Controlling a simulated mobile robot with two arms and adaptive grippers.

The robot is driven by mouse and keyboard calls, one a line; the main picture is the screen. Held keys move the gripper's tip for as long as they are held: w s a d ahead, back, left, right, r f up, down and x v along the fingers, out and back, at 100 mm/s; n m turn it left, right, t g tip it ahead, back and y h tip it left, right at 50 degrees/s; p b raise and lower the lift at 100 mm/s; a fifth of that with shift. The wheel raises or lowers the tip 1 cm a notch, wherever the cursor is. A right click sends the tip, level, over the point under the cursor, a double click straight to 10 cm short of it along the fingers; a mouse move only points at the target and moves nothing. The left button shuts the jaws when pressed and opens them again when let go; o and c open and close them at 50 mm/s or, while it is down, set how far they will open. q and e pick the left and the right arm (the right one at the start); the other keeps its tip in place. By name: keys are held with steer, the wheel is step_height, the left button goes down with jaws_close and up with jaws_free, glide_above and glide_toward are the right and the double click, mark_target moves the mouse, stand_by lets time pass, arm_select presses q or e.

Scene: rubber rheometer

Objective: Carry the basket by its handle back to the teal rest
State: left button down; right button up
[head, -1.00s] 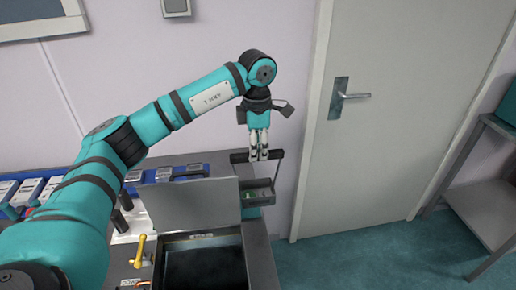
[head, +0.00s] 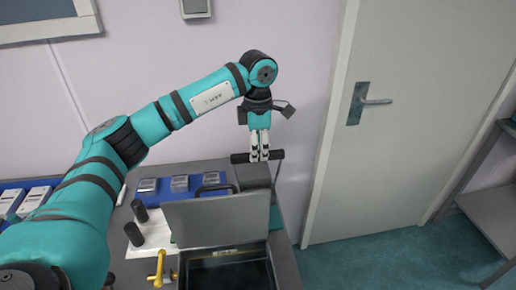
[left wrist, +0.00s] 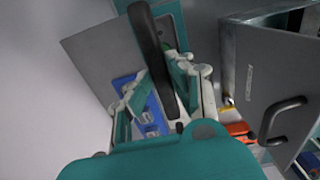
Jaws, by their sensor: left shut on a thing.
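My left gripper (head: 260,157) is shut on the dark bar handle (head: 240,157) of the basket, above and behind the raised grey lid. The handle's thin side rods run down from the bar. The basket's body is hidden behind the lid in the head view. In the left wrist view the black handle (left wrist: 150,50) runs between the gripper's fingers (left wrist: 155,88). A small teal patch shows at the lid's right edge; I cannot tell whether it is the teal rest. My right gripper is not in view.
The raised lid (head: 222,222) stands over an open dark bath (head: 230,275) with a yellow-handled valve (head: 158,268) at its left. Dark cylinders (head: 148,235) and a blue tray (head: 212,181) are on the bench. A door (head: 410,130) is at the right.

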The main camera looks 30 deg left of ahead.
arm_select(q)
steer(key=shift+a+f+b, duration=0.1)
steer(key=shift+f+b, duration=0.25)
steer(key=shift+f, duration=0.25)
steer(key=shift+f+b, duration=0.55)
steer(key=shift+f, duration=0.2)
step_height(320, 180, down, 2)
steer(key=shift+f+b, duration=0.1)
steer(key=shift+b, duration=0.55)
steer(key=shift+f, duration=0.2)
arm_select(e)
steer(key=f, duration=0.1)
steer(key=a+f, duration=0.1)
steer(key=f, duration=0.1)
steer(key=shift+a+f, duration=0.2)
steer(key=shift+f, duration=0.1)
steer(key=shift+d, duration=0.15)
arm_select(q)
steer(key=shift+f+b, duration=0.55)
steer(key=shift+f, duration=0.1)
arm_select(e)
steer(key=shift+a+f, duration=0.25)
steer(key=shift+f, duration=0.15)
arm_select(q)
steer(key=c, duration=1.1)
jaws_free()
